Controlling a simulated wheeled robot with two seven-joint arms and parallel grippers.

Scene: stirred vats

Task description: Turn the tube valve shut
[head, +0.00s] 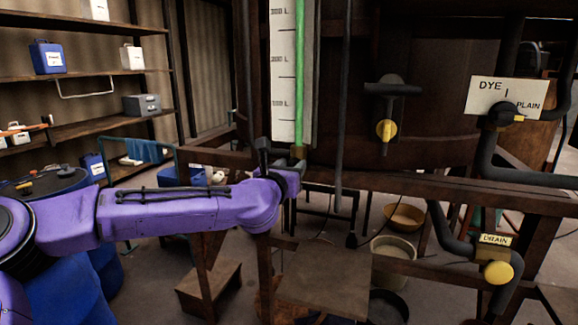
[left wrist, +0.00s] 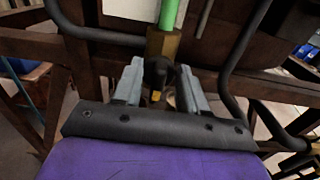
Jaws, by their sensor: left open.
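The green sight tube (head: 299,60) runs up a white litre scale in the head view; its lower end shows in the left wrist view (left wrist: 168,14). Below it is a brass valve body (left wrist: 163,44) with a dark rounded part (left wrist: 158,70) and a small yellow bit under it. My left gripper (head: 281,158) is at the foot of the tube. In the left wrist view its two grey fingers (left wrist: 159,88) stand open, one on each side of the dark part. Contact cannot be told. In the head view my gripper mostly hides the valve. My right gripper is not seen.
A rusty beam (head: 400,183) crosses behind and right of the valve. Dark pipes flank it in the wrist view. To the right are a yellow-handled tap (head: 386,130), the DYE/PLAIN sign (head: 507,99) and the yellow drain knob (head: 498,272). Buckets (head: 391,262) stand below.

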